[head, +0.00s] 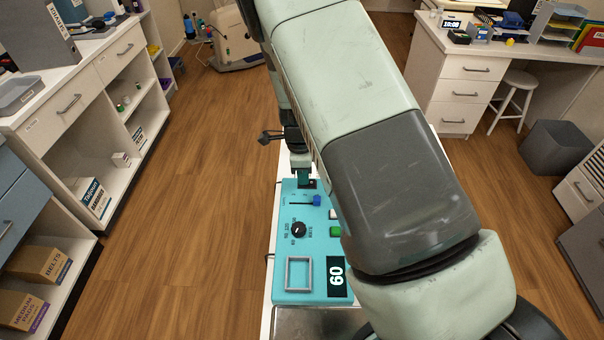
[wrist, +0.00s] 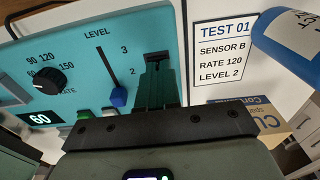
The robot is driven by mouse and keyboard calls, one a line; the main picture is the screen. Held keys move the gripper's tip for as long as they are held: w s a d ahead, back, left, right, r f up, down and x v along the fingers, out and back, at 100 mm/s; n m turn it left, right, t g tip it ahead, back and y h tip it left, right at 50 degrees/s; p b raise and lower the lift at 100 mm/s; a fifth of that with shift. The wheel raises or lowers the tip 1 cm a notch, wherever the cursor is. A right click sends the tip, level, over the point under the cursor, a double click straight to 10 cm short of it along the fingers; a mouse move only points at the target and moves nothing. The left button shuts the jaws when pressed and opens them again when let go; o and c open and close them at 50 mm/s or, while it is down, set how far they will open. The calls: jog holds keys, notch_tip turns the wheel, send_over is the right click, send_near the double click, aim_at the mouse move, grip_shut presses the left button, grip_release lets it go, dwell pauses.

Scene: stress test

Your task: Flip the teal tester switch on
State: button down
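The teal tester (head: 283,250) lies below my arm in the head view, and its panel (wrist: 190,20) fills the left of the wrist view. A small black switch fitting (wrist: 157,57) sits on the panel, right of the level slider. My gripper (wrist: 157,82) is right in front of this fitting, its dark green fingertips close together with no clear gap. The fingers cover the fitting's lower part, so I cannot tell whether they touch its lever or which way it is set. In the head view my gripper (head: 305,183) is over the tester's far end.
The panel carries a blue level slider (wrist: 118,97), a black rate knob (wrist: 48,82), a display reading 60 (wrist: 40,119) and a green button (head: 335,231).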

jog(key=shift+s+d+f, duration=0.1)
jog(key=shift+d+f, duration=0.05)
jog(key=shift+d, duration=0.35)
jog(key=shift+s+d+f, duration=0.1)
jog(key=shift+d+f, duration=0.05)
jog(key=shift+d, duration=0.3)
notch_tip(320, 180, up, 15)
jog(key=a, duration=0.2)
jog(key=shift+w+a+f, duration=0.2)
jog(key=shift+a, duration=0.1)
